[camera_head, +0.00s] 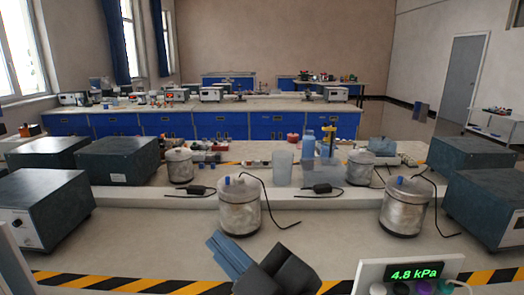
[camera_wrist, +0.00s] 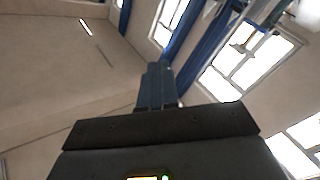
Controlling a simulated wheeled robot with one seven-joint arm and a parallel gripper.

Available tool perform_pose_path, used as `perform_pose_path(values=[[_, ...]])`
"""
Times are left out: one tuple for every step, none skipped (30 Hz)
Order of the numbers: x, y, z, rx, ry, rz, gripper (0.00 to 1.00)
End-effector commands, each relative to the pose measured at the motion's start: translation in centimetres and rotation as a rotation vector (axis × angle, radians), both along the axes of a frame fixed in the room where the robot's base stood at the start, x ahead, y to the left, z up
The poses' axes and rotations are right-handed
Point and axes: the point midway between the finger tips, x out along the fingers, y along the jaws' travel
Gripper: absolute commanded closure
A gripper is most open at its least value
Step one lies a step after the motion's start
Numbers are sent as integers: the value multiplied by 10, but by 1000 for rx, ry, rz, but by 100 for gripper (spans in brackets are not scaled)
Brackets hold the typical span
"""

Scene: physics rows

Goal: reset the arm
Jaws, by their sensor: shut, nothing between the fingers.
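My gripper (camera_head: 222,246) shows at the bottom middle of the head view, above the front bench top. Its blue fingers point up and left, and its dark body sits behind them at lower right. In the wrist view the fingers of my gripper (camera_wrist: 158,70) lie close together, shut with nothing between them. That view looks at walls, windows and ceiling, with no bench in sight. The nearest metal vessel (camera_head: 239,210) stands upright on the bench beyond the fingers; I see no contact.
A second metal vessel (camera_head: 404,210) with a cable stands at right. Dark boxes (camera_head: 48,208) flank the bench at left, others (camera_head: 485,205) at right. A pressure display (camera_head: 415,273) reads 4.8 kPa at front right. The bench left of my gripper is clear.

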Motion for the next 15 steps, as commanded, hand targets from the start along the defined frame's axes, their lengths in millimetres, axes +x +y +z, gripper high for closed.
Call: perform_pose_path(values=[[-5,-6,-8,66,45,-40,100],[-7,-12,-12,104,70,-68,100],[-10,-19,-19,151,103,-104,100],[-13,-24,-24,185,127,-131,100],[-17,-29,-30,218,150,-158,100],[-22,-38,-39,259,181,-195,100],[-26,-44,-45,288,203,-222,100],[-31,-50,-52,315,226,-249,100],[-38,-58,-62,349,256,-286,100],[-44,-64,-70,372,277,-313,100],[-51,-70,-77,394,296,-339,100],[-60,-79,-87,421,322,-375,100],[-68,-86,-95,438,339,-401,100],[-75,-92,-102,453,357,-427,100],[-87,-101,-112,472,381,-461,100]])
